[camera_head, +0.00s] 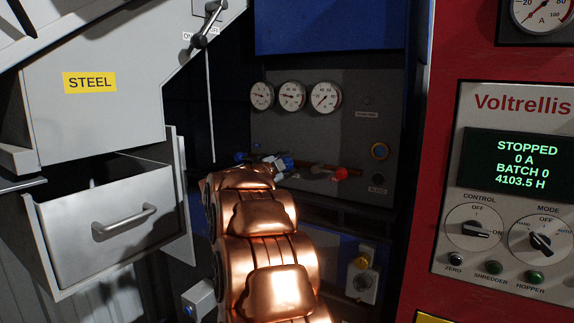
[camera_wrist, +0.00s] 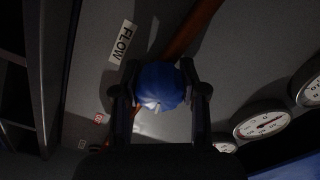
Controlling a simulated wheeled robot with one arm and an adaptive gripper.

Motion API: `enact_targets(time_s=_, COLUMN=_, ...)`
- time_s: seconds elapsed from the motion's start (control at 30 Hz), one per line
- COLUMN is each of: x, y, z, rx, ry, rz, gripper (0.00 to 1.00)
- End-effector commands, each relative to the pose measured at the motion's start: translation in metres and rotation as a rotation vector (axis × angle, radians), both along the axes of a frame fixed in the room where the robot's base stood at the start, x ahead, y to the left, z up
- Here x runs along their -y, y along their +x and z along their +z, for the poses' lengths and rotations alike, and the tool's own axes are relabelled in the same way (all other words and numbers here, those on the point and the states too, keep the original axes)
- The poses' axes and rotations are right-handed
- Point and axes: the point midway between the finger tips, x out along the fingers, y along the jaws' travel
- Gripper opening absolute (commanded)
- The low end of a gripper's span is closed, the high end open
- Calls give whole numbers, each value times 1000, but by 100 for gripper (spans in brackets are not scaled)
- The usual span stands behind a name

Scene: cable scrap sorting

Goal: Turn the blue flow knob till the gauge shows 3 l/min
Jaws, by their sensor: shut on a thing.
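The blue flow knob (camera_wrist: 160,84) is in the middle of the wrist view, below the FLOW label (camera_wrist: 122,41). My gripper (camera_wrist: 160,92) is shut on it, one finger on each side. In the head view my copper-coloured arm reaches to the panel, and my gripper (camera_head: 270,160) is small there; the knob cannot be told apart from it. Three round white gauges (camera_head: 292,96) sit in a row on the panel above. Gauges also show at the right of the wrist view (camera_wrist: 262,120), tilted and partly cut off. Which gauge is for flow and its reading are too small to tell.
A red handle (camera_head: 341,173) on a pipe is just right of my gripper. A grey drawer (camera_head: 120,225) stands open at the left, under the STEEL label. A red cabinet (camera_head: 421,190) with a display reading STOPPED stands at the right.

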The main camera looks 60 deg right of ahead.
Motion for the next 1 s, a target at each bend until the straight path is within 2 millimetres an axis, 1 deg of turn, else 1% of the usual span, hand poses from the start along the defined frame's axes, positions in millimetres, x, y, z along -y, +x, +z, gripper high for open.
enact_targets(time_s=0.03, x=0, y=0, z=-1, rx=0, ry=1, rz=-1, gripper=20)
enact_targets(time_s=0.17, x=0, y=0, z=-1, rx=0, ry=2, rz=-1, gripper=7)
enact_targets(time_s=0.37, x=-1, y=1, z=-3, rx=36, ry=4, rz=2, gripper=7)
enact_targets(time_s=0.53, x=-1, y=2, z=-6, rx=139, ry=9, rz=3, gripper=7)
enact_targets(time_s=0.8, x=-2, y=2, z=-4, rx=328, ry=15, rz=3, gripper=7)
enact_targets(time_s=1.0, x=-1, y=1, z=-2, rx=408, ry=18, rz=2, gripper=7)
